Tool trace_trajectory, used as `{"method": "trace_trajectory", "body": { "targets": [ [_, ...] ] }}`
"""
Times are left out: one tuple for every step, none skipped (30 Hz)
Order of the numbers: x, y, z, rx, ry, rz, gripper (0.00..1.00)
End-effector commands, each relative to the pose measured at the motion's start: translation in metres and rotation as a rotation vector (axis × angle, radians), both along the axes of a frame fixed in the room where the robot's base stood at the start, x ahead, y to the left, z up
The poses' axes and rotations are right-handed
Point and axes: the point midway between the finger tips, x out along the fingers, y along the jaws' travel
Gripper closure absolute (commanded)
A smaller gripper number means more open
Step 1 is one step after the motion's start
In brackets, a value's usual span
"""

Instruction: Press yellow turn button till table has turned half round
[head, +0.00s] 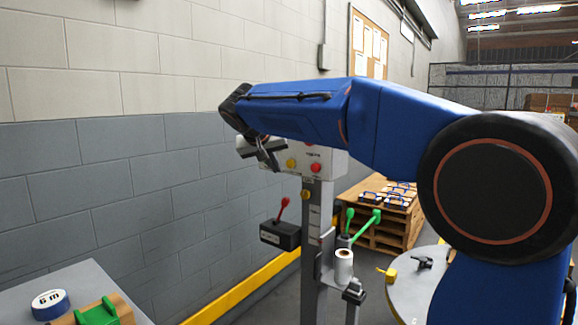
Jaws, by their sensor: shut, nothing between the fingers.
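A pale control box (330,165) stands on a grey post (312,235) at the middle of the head view. A yellow button (291,163) and a red button (316,167) show on its front. A second yellow button (305,195) sits lower, on the post. No readable label tells which yellow one is the turn button. My gripper (268,158) is shut and empty, in front of the box's left part and just left of the upper yellow button. I cannot tell whether it touches anything. A round grey table (408,300) shows partly at lower right, behind my arm.
A black box with a red lever (281,236) and green-handled levers (365,230) flank the post. A yellow piece (388,274) and a black part (423,262) lie on the round table. A pallet stack (385,235) stands behind.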

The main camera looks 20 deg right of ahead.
Motion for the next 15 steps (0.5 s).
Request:
{"method": "trace_trajectory", "body": {
  "targets": [
    [0.004, -0.006, 0.000, 0.000, 0.001, -0.002, 1.00],
    [0.005, -0.008, 0.000, 0.001, 0.000, -0.002, 1.00],
    [0.007, -0.011, 0.000, 0.001, 0.000, -0.002, 1.00],
    [0.009, -0.013, 0.000, 0.001, 0.000, -0.003, 1.00],
    [0.010, -0.015, 0.000, 0.001, 0.000, -0.003, 1.00],
    [0.012, -0.017, 0.000, 0.002, 0.000, -0.002, 1.00],
    [0.013, -0.019, 0.000, 0.001, 0.000, -0.001, 1.00],
    [0.014, -0.020, 0.001, 0.001, 0.000, -0.001, 1.00],
    [0.015, -0.021, 0.001, 0.001, -0.001, 0.000, 1.00],
    [0.016, -0.022, 0.000, 0.001, 0.000, -0.001, 1.00],
    [0.016, -0.023, 0.000, 0.001, 0.000, -0.001, 1.00],
    [0.017, -0.024, 0.000, 0.001, 0.000, -0.001, 1.00],
    [0.017, -0.024, 0.000, 0.001, 0.000, -0.001, 1.00],
    [0.018, -0.025, 0.000, 0.001, 0.000, -0.001, 1.00],
    [0.018, -0.025, 0.000, 0.001, 0.000, -0.001, 1.00]
  ]
}}
